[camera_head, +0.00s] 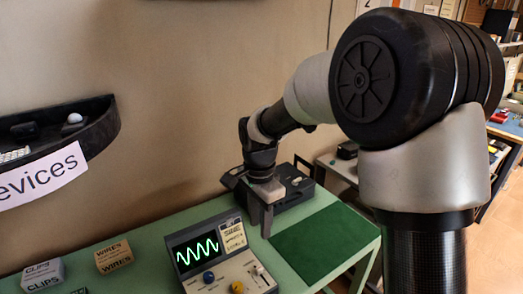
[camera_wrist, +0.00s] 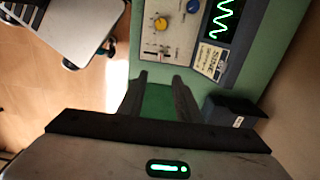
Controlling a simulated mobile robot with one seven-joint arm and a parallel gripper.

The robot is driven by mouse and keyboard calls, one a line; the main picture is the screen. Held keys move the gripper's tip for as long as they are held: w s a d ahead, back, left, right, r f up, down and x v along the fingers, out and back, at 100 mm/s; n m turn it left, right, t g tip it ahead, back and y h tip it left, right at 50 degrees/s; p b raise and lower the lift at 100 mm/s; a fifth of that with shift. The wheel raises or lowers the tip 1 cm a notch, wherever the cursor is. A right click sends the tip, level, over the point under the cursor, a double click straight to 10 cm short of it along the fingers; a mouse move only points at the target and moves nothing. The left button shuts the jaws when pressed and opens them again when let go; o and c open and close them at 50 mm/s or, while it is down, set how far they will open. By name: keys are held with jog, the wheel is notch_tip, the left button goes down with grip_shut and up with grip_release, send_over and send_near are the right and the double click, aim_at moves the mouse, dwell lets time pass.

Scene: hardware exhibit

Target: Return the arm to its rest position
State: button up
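My arm reaches from the right of the head view over the green table (camera_head: 150,245). My gripper (camera_head: 266,226) points down above the table, between the oscilloscope panel (camera_head: 225,262) and the dark green mat (camera_head: 330,240). In the wrist view my gripper (camera_wrist: 160,80) has its two fingers apart, with the mat (camera_wrist: 160,100) visible between them and nothing held. The oscilloscope panel (camera_wrist: 172,25) is beyond the fingertips in that view.
A dark box-like device (camera_head: 293,192) stands behind my gripper. A WIRES box (camera_head: 114,257) and a CLIPS box (camera_head: 42,275) sit on the table's left. A dark wall shelf (camera_head: 100,130) is above them. Open floor (camera_wrist: 60,110) shows left of the table in the wrist view.

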jog(key=s+d+r+n+t+p, duration=0.1)
jog(key=s+d+r+n+t, duration=0.25)
jog(key=r, duration=0.55)
jog(key=s+d+r+n+t+p, duration=0.1)
jog(key=s+d+r+n, duration=0.2)
jog(key=s+d+r, duration=0.2)
jog(key=s+d+r+n+t+p, duration=0.1)
jog(key=s+d+r+n, duration=0.3)
jog(key=s, duration=0.7)
jog(key=shift+s+d+r, duration=0.15)
jog(key=shift+d+r, duration=0.25)
jog(key=shift+d, duration=0.75)
jog(key=shift+n, duration=0.25)
